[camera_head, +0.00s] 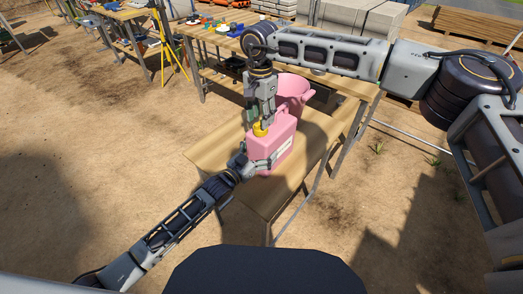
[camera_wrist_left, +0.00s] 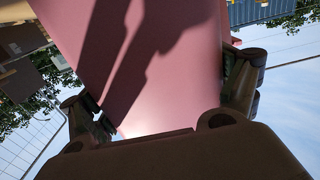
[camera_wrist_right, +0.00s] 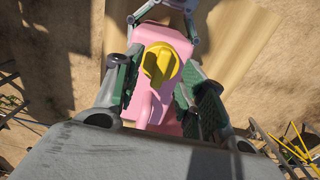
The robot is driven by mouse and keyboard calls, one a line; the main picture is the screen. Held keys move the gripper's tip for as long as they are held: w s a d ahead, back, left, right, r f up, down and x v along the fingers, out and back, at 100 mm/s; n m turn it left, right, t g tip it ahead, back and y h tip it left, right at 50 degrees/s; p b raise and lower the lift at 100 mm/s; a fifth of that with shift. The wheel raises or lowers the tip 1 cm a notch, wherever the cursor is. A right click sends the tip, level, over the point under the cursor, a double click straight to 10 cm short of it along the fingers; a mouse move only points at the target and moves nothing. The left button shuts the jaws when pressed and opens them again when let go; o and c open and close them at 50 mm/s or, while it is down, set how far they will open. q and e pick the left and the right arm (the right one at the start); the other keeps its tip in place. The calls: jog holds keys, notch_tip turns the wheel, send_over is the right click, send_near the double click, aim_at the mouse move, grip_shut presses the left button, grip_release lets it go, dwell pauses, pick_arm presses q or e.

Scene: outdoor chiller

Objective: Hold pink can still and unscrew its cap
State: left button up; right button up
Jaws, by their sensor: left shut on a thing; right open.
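My right gripper (camera_head: 260,118) points down over the cap. In the right wrist view its fingers (camera_wrist_right: 160,85) are open, one on each side of the cap, with gaps visible.
A pink bucket (camera_head: 293,92) stands just behind the can on the wooden table (camera_head: 212,150). A longer table (camera_head: 335,78) with coloured items lies beyond. A yellow tripod (camera_head: 166,50) stands at the back left. The table's front and left parts are clear.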

jog(key=shift+f, duration=0.95)
grip_shut()
jog(key=shift+c, duration=0.5)
grip_release()
